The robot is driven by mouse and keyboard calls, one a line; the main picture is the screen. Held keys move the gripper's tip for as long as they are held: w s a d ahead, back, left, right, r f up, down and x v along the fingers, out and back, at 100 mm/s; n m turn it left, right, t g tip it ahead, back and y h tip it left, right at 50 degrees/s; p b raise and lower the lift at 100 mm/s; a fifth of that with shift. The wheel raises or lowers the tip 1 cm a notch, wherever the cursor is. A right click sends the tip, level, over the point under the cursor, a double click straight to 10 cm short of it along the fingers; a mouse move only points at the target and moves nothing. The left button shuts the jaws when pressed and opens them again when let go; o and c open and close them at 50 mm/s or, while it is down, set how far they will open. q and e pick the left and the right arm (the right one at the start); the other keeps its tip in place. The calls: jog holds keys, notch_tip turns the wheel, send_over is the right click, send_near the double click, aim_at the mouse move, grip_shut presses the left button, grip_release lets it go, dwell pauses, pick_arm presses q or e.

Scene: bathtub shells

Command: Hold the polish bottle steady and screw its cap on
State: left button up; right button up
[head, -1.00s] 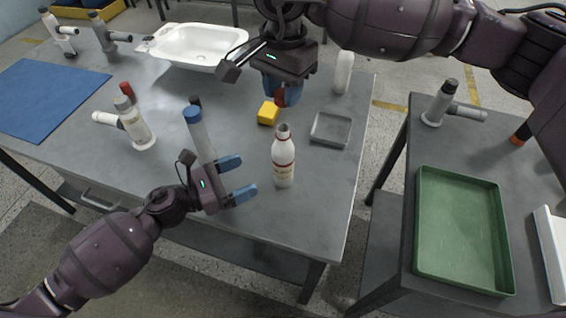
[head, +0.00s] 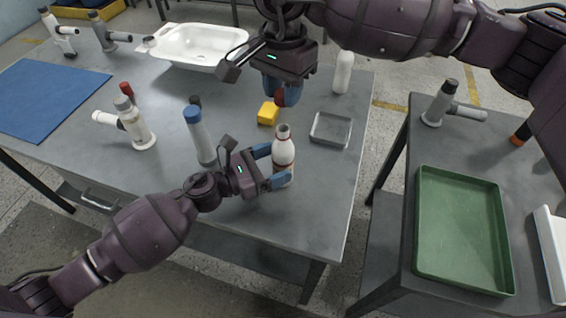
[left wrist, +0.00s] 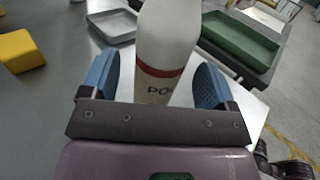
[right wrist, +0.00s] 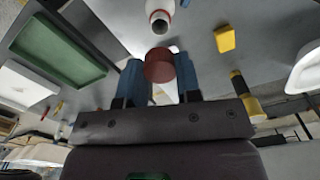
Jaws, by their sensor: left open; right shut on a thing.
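The polish bottle (head: 284,150), white with a red band and an open dark mouth, stands upright near the table's right front part. My left gripper (head: 272,166) is open, with its blue fingers on either side of the bottle. In the left wrist view the bottle (left wrist: 165,50) stands between the fingers, with "PO" visible on its label. My right gripper (head: 283,93) points down above and behind the bottle, shut on the dark red cap (right wrist: 159,66). The cap is apart from the bottle. The right wrist view also shows the bottle's open neck (right wrist: 160,20) beyond the cap.
A blue-capped bottle (head: 201,138) stands close left of my left gripper. A yellow block (head: 268,113) and a grey tray (head: 331,130) lie behind the bottle. A white basin (head: 200,45) is farther back. A green tray (head: 462,230) is on the right table.

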aim_at(288, 158)
pick_arm(q)
jog(key=shift+x, duration=1.9)
jog(key=c, duration=1.4)
jog(key=shift+o, duration=0.2)
pick_arm(e)
jog(key=shift+f, duration=2.5)
jog(key=shift+f, duration=0.9)
jog(key=shift+f, duration=0.5)
